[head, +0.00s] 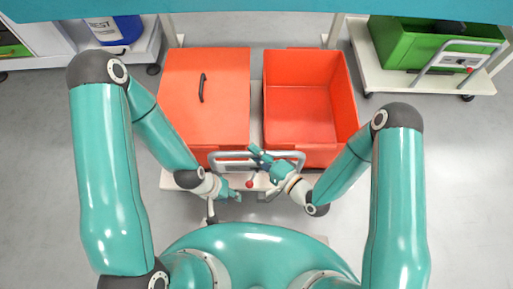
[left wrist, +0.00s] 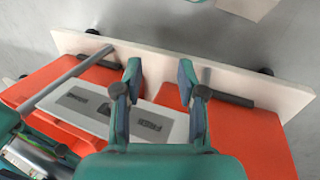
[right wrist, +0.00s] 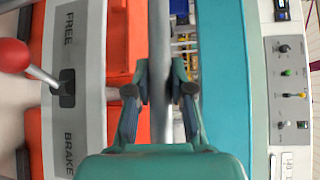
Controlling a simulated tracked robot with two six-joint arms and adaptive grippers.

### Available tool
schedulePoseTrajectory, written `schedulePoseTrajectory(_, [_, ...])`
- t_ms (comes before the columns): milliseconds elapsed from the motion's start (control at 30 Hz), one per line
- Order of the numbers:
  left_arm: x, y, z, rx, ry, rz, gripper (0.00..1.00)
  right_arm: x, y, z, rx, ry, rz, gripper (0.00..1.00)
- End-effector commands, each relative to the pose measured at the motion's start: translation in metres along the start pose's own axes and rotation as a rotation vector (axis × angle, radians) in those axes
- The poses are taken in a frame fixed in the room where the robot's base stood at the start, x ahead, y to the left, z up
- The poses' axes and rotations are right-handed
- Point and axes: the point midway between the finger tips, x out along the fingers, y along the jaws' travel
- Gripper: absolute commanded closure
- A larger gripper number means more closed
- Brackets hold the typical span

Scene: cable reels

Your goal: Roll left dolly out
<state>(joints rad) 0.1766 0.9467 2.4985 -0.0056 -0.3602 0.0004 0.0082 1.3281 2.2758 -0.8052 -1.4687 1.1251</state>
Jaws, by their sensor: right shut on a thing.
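A white dolly (head: 170,181) stands in front of me. It carries a lidded orange crate (head: 225,95) on the left and an open orange crate (head: 300,95) on the right. A grey handle bar (head: 232,154) is at its near side. My right gripper (head: 261,157) is shut on this bar, which runs between its fingers in the right wrist view (right wrist: 161,90). A lever with a red knob (right wrist: 14,55) rises from a plate marked FREE and BRAKE (right wrist: 72,125). My left gripper (head: 236,196) is open and empty, left of the red knob; the plate shows beyond its fingers (left wrist: 160,85).
Another dolly (head: 380,75) with a green crate (head: 420,45) stands at the back right. A teal edge (head: 260,10) crosses the top. Grey floor (head: 30,150) is clear at the sides.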

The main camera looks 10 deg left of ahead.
Motion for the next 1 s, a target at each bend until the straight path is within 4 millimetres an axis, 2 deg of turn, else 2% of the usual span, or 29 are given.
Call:
schedulePoseTrajectory(33, [0.0004,-0.0002,0.0001,0.000,0.000,0.000,0.60,-0.0033,0.0063,0.0018,0.013,0.002,0.020,1.00])
schedulePoseTrajectory(267, [0.0005,-0.0002,0.0002,0.000,0.000,0.000,0.60,-0.0036,0.0071,0.0022,0.016,0.000,0.022,1.00])
schedulePoseTrajectory(300, [0.0005,-0.0002,0.0002,0.000,0.000,0.000,0.60,-0.0035,0.0072,0.0023,0.016,0.000,0.022,0.75])
schedulePoseTrajectory(433, [0.0004,-0.0002,0.0002,0.000,-0.001,0.000,0.60,-0.0027,0.0062,0.0025,0.014,-0.002,0.019,0.53])
schedulePoseTrajectory(833, [-0.0005,0.0001,0.0001,0.000,0.000,0.000,0.60,-0.0010,0.0031,0.0020,0.008,-0.004,0.011,0.53])
schedulePoseTrajectory(1000, [-0.0005,0.0002,0.0002,0.000,0.000,0.000,0.60,-0.0074,0.0031,0.0018,0.009,-0.004,0.011,0.53])
